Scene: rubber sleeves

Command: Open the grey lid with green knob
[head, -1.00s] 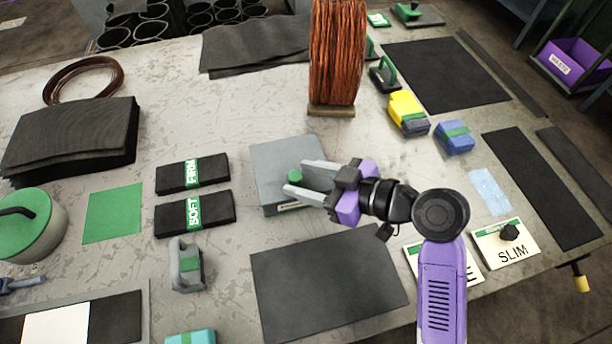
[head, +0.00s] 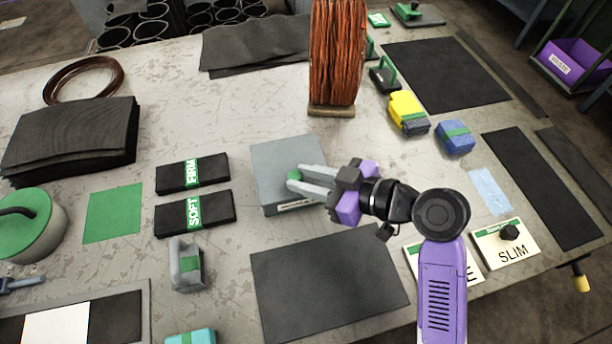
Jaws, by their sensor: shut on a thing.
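The grey lid (head: 277,154) sits flat on a low square box near the middle of the table, with a pale label (head: 295,205) on its front side. Its small green knob (head: 294,175) stands on the top, toward the right. My gripper (head: 297,181) reaches in from the right, and its two grey fingers are closed on the green knob. The fingers hide part of the knob and the right side of the lid. The lid looks level and closed.
A copper wire spool (head: 336,60) stands behind the box. Black FIRM (head: 178,175) and SOFT (head: 170,215) bundles lie to its left. A dark flat sheet (head: 325,285) lies in front. A yellow block (head: 406,110) and a blue block (head: 455,138) are at right.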

